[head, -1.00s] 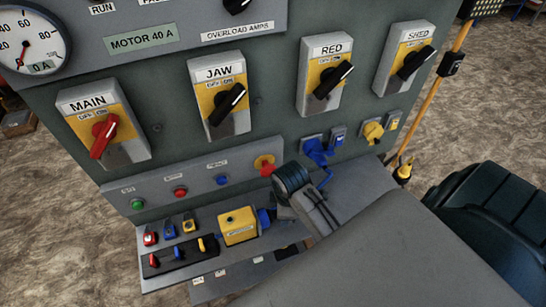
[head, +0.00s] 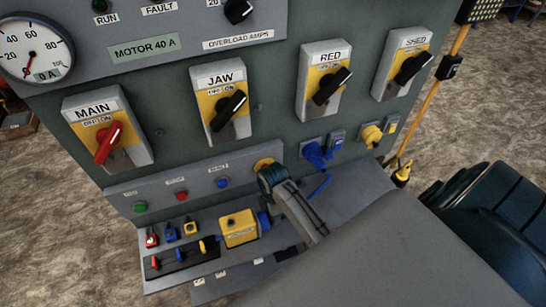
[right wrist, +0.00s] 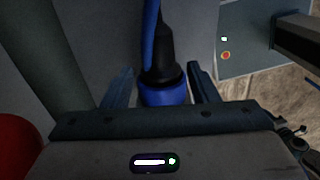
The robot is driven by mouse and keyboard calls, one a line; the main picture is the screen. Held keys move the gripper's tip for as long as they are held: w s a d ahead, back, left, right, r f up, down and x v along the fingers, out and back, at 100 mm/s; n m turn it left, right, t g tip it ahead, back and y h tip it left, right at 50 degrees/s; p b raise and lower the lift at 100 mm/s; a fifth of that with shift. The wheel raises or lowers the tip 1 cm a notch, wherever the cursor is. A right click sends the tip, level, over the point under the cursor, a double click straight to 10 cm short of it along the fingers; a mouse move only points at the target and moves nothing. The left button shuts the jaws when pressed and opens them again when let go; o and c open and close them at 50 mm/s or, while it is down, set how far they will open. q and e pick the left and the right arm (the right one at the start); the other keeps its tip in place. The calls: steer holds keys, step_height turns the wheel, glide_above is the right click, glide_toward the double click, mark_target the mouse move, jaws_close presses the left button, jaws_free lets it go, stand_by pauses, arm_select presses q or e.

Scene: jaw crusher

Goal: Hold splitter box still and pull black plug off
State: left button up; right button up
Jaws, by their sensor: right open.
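The yellow splitter box (head: 239,228) sits on the grey shelf below the panel, with a blue fitting (head: 264,220) on its right side. My right arm comes in from the lower right and ends just right of and above the box; its fingers are hidden in the head view. In the right wrist view my right gripper (right wrist: 160,90) is open. The black plug (right wrist: 161,50), with a blue collar (right wrist: 163,93) at its near end, stands between the two fingers, with gaps showing on both sides. My left gripper is not in view.
Red, blue and yellow connectors (head: 190,229) sit left of the box. A red-and-yellow stop button (head: 263,164) is partly covered by my arm. Blue (head: 316,153) and yellow (head: 372,134) plugs sit on the panel further right. A red rounded shape (right wrist: 15,140) shows in the wrist view.

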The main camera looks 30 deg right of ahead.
steer(key=shift+f+p, duration=0.3)
steer(key=shift+f, duration=1.65)
